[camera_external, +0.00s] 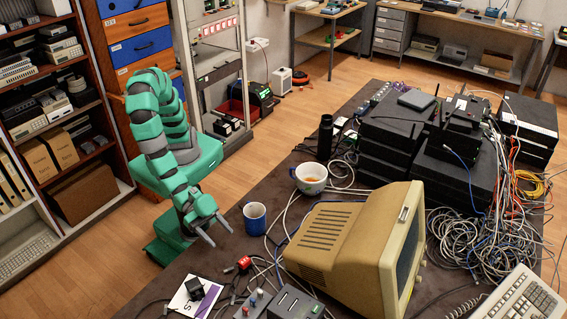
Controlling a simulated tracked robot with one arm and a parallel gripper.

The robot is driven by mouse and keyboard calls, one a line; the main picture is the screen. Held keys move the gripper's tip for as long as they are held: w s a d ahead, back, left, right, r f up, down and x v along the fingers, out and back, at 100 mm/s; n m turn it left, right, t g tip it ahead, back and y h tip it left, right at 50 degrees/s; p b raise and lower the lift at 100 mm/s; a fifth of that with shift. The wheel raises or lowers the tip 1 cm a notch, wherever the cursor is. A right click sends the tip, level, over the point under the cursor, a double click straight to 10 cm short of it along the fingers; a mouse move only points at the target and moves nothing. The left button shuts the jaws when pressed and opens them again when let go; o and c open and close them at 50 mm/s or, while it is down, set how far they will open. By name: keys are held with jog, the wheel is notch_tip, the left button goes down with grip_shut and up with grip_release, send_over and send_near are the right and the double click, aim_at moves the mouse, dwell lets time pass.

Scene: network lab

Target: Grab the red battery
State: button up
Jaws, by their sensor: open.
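A small red block with a dark part (243,263) lies on the dark table among cables; it may be the red battery, but it is too small to be certain. My green arm reaches from the left over the table's left edge. My gripper (221,237) is open, with nothing visible between its grey fingers. It is up and to the left of the red block and apart from it in the picture.
A blue mug (255,218) stands close right of my gripper. A beige monitor (345,245) fills the table's middle. A dark charger-like box (295,303), a white card (195,297) and loose cables lie near the front. Black boxes (395,125) stack behind.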

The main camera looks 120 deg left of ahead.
aim_at(243, 259)
jog(key=b+x, duration=0.1)
jog(key=x, duration=0.6)
jog(key=shift+b+x, duration=0.7)
jog(key=shift+x, duration=2)
jog(key=shift+a, duration=0.1)
jog(key=c, duration=1.1)
jog(key=shift+r, duration=0.1)
